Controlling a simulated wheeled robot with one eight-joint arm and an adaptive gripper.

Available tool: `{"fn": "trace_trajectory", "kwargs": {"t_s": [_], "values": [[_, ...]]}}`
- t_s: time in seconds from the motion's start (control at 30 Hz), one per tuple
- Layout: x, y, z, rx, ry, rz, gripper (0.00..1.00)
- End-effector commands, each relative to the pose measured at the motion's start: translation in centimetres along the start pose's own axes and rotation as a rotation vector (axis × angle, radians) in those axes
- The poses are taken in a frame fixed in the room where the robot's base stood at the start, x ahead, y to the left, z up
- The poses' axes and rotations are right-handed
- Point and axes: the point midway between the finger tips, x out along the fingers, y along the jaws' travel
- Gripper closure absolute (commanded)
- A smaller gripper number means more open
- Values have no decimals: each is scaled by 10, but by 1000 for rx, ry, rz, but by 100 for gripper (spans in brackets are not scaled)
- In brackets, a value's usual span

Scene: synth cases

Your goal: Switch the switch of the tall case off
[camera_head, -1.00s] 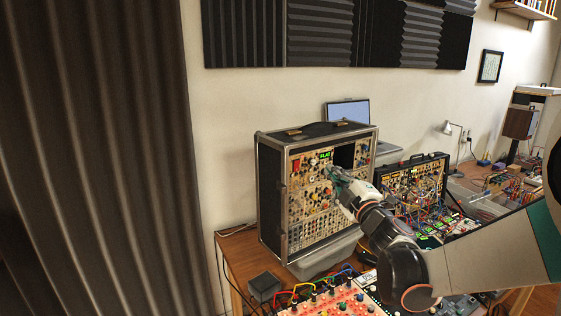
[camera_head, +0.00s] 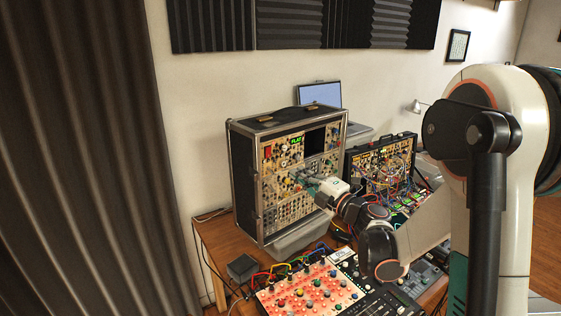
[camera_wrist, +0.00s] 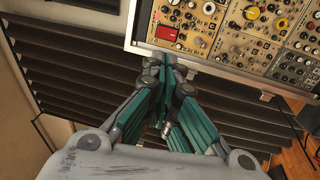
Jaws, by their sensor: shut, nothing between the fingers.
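The tall case (camera_head: 240,178) stands upright on the table in the head view, black with metal edges and a panel full of knobs. A red rectangular switch (camera_head: 267,152) sits at the panel's upper left, beside a small green display. In the wrist view the red switch (camera_wrist: 167,33) lies just beyond my fingertips. My gripper (camera_head: 306,178) is in front of the panel, right of and lower than the switch in the head view. The gripper (camera_wrist: 170,64) is shut and empty, with a gap showing between it and the switch. I cannot tell which way the switch is tipped.
A smaller open case with patch cables (camera_head: 382,165) stands right of the tall case. A red-lit controller (camera_head: 310,288) and a small dark box (camera_head: 242,267) lie in front. A laptop (camera_head: 320,93) is behind. Dark foam panels hang on the wall.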

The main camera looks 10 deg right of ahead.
Motion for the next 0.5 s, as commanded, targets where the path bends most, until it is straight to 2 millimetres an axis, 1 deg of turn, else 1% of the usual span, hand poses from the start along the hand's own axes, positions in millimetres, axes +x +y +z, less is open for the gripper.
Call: {"fn": "trace_trajectory", "kwargs": {"t_s": [0.17,0.5], "values": [[22,0,-1,0,3,0,100],[89,-1,-1,1,2,0,100]]}}
